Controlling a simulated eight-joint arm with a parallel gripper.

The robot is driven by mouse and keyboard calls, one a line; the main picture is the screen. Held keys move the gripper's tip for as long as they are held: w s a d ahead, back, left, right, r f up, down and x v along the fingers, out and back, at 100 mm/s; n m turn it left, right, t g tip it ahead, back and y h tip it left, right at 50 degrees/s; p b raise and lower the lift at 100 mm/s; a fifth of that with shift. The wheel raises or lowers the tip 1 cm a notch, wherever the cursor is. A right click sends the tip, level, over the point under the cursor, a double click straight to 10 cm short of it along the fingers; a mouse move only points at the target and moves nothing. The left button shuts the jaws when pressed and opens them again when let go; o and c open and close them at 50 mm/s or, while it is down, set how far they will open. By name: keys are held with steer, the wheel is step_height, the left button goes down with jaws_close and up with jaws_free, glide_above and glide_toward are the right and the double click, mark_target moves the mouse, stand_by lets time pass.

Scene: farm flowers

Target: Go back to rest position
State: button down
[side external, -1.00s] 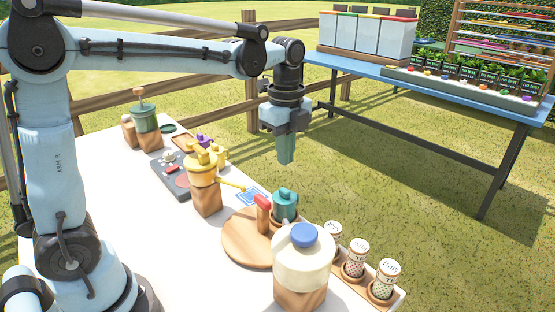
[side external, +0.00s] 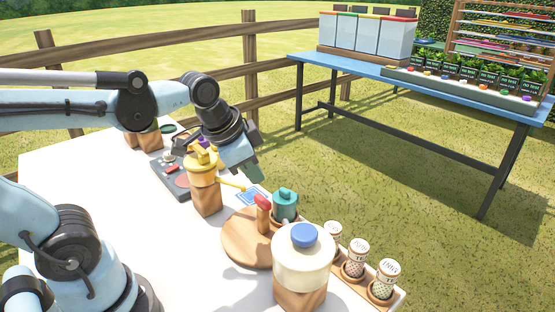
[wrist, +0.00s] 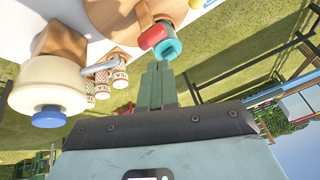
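My gripper (side external: 248,168) hangs above the white table, to the right of the yellow pot in the side view, tilted with its fingers pointing down and to the right. In the wrist view my gripper (wrist: 158,72) shows its two green fingers pressed together with nothing between them. The red and teal pieces (wrist: 158,40) on the round wooden board lie beyond the fingertips in the wrist view.
On the white table (side external: 125,215) stand a yellow pot (side external: 202,170), a cream pot with a blue knob (side external: 303,255), a teal-lidded item (side external: 285,204), a round wooden board (side external: 243,240) and several shakers (side external: 356,258). A blue table (side external: 440,100) with bins and plants stands behind.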

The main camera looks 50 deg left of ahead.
steer(key=n, duration=0.1)
steer(key=s+f+n+t, duration=0.1)
steer(key=n, duration=0.1)
steer(key=s+f+n+t, duration=0.1)
steer(key=shift+s+f+n, duration=0.1)
steer(key=shift+s+n, duration=0.15)
steer(key=shift+n, duration=0.15)
stand_by(1.0)
